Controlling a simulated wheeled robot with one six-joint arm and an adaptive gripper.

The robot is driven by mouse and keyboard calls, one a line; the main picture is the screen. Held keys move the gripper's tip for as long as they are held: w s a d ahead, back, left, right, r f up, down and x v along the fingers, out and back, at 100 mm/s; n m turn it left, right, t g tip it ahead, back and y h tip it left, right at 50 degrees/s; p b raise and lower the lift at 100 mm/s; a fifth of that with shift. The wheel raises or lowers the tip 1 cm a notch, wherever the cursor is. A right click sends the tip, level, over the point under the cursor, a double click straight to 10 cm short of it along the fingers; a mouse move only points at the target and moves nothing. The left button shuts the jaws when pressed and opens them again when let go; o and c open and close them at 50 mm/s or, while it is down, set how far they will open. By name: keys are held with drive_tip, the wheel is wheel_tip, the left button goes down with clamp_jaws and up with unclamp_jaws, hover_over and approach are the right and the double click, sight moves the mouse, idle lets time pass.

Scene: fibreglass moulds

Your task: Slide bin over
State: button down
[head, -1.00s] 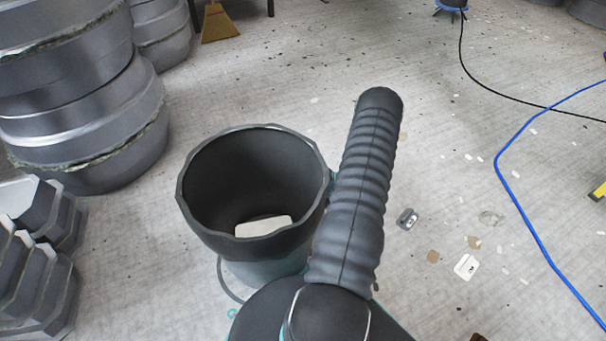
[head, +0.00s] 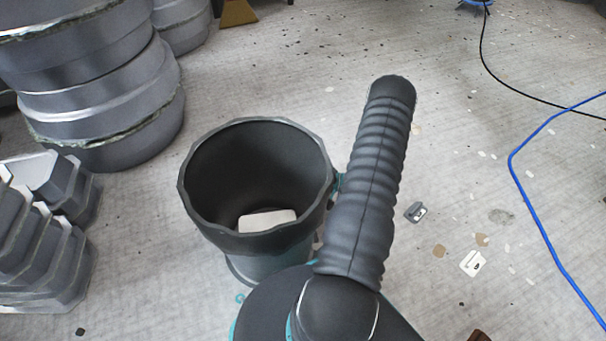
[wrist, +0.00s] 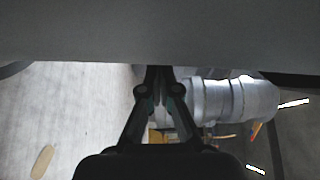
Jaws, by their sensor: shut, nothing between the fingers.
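A dark, round, open-topped bin (head: 205,232) with an uneven rim stands upright on the floor in the middle of the head view. A white block (head: 267,220) lies inside it. My arm's ribbed dark link rises just right of the bin and hides part of the floor there. My gripper is hidden in the head view. In the wrist view my gripper (wrist: 159,72) is shut and empty, its fingertips at the lower edge of a broad dark grey surface that fills the top. I cannot tell whether that surface is the bin's wall or whether the fingers touch it.
Stacked round grey moulds (head: 95,85) stand at the upper left, with angular moulds (head: 40,245) below them. A blue cable (head: 540,220) and a black cable (head: 495,68) cross the floor at right. Small scraps (head: 473,263) are scattered. The floor behind the bin is mostly clear.

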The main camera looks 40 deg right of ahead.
drive_tip(key=shift+d, duration=0.1)
drive_tip(key=v, duration=1.2)
